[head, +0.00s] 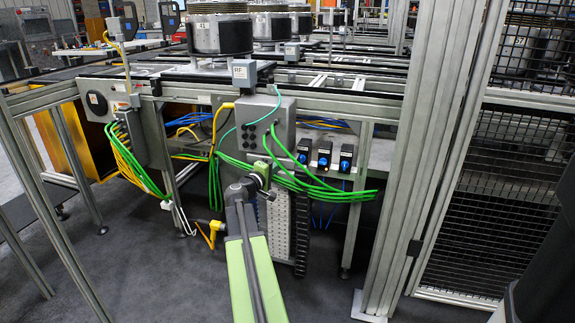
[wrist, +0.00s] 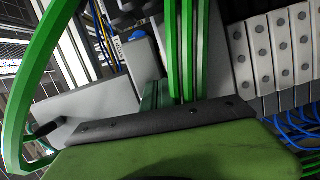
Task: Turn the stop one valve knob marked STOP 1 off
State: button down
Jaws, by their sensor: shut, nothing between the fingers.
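Three black valve units with blue knobs sit in a row on the frame under the conveyor in the head view: the left knob (head: 304,151), the middle knob (head: 324,157) and the right knob (head: 346,159). My gripper (head: 262,168) is shut and empty, to the left of and slightly below the knobs, in front of the grey control box.
Green hoses (head: 325,190) run from the grey control box (head: 262,125) across to the right, close to my gripper and below the knobs. An aluminium post (head: 425,160) and mesh fence (head: 515,190) stand at right.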

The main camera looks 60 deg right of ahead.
jog(key=a, duration=0.8)
jog(key=shift+s+a+r, duration=0.15)
jog(key=shift+a+r, duration=0.05)
jog(key=shift+a, duration=0.15)
